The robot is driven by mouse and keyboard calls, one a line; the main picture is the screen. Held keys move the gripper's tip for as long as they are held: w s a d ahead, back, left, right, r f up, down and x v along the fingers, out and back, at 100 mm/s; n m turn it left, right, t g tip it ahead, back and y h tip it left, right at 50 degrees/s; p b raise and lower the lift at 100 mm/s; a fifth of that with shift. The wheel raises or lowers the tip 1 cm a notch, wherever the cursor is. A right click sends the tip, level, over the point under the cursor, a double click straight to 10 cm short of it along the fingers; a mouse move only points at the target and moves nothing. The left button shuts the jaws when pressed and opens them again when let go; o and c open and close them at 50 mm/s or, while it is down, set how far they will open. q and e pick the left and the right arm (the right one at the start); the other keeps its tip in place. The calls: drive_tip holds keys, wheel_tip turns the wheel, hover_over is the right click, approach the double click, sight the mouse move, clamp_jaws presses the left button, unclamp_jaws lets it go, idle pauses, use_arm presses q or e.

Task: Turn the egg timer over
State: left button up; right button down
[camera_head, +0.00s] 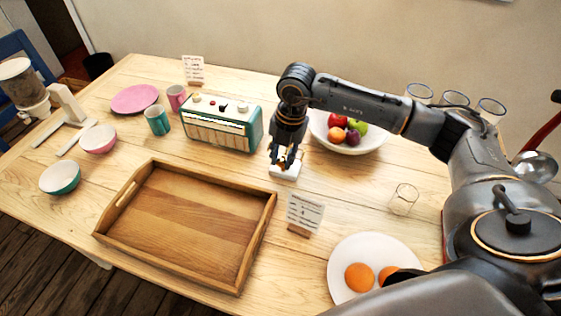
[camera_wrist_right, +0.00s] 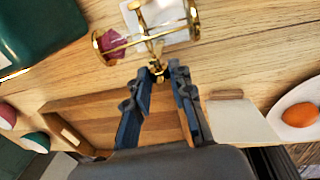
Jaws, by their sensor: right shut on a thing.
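The egg timer is a small sand glass in a gold frame; in the right wrist view it (camera_wrist_right: 147,40) spans left to right across the picture, with dark red sand (camera_wrist_right: 112,41) in its left end. A gold stem runs from its middle down to my right gripper (camera_wrist_right: 158,78), which is shut on it. In the head view my right gripper (camera_head: 286,158) points down at a small white base (camera_head: 285,171) on the table, and its fingers largely hide the timer. My left gripper is not in view.
A wooden tray (camera_head: 147,167) lies at front left, a teal radio (camera_head: 222,122) behind it. A fruit bowl (camera_head: 362,148) stands just right of my gripper. A written card (camera_head: 304,212), a glass (camera_head: 403,199) and an egg plate (camera_head: 345,248) are nearer.

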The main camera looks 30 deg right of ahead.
drive_tip(key=shift+s+d+f+t+y+b, duration=0.15)
drive_tip(key=shift+f+t+y+b, duration=0.1)
drive_tip(key=shift+t+y+b, duration=0.3)
drive_tip(key=shift+r+t+b, duration=0.2)
drive_tip(key=shift+t+b, duration=0.05)
drive_tip(key=shift+b, duration=0.35)
drive_tip(key=c, duration=1.1)
unclamp_jaws()
drive_tip(key=shift+c, duration=0.2)
drive_tip(key=v, duration=1.2)
